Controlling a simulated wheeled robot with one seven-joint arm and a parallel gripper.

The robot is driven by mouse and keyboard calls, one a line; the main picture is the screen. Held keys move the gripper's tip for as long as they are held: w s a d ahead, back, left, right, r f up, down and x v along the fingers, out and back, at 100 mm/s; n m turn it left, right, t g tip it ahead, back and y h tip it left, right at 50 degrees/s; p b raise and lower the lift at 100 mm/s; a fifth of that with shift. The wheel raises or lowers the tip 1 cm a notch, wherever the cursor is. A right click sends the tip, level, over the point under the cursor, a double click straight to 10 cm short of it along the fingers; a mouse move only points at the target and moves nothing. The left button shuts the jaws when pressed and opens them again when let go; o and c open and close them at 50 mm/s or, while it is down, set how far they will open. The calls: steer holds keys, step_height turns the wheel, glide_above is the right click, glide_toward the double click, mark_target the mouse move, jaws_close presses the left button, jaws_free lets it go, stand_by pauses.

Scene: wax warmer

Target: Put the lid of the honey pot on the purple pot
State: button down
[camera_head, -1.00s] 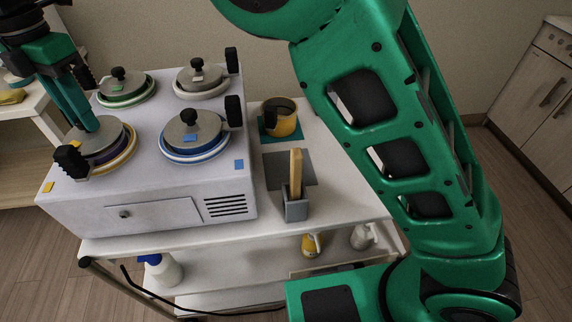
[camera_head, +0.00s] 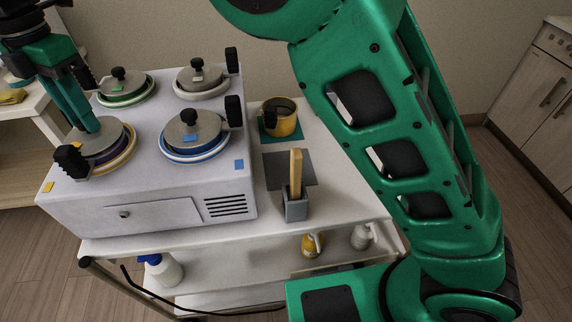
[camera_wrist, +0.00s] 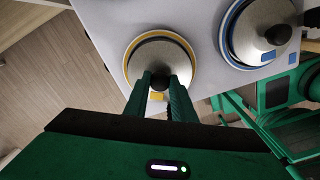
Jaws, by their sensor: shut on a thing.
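The purple pot (camera_head: 110,157) sits in the front-left well of the white warmer, inside a yellow ring, with its black handle toward the front left. A round grey metal lid (camera_head: 113,137) covers it; it also shows in the wrist view (camera_wrist: 165,60), roughly centred in the yellow ring. I cannot tell whether it is fully seated. My gripper (camera_head: 92,127) reaches down from the upper left, its fingers shut on the lid's dark knob (camera_wrist: 160,82). The yellow honey pot (camera_head: 283,124) stands lidless on a teal mat right of the warmer.
Three other lidded pots sit on the warmer: blue-ringed (camera_head: 193,150) at front right, green-ringed (camera_head: 124,101) at back left, and pale-ringed (camera_head: 200,93) at back right. A grey holder (camera_head: 296,208) with a wooden stick stands on the cart. Bottles are on the shelf below.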

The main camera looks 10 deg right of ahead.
steer(key=shift+f, duration=0.55)
stand_by(0.4)
steer(key=c, duration=1.4)
jaws_free()
steer(key=shift+r, duration=4)
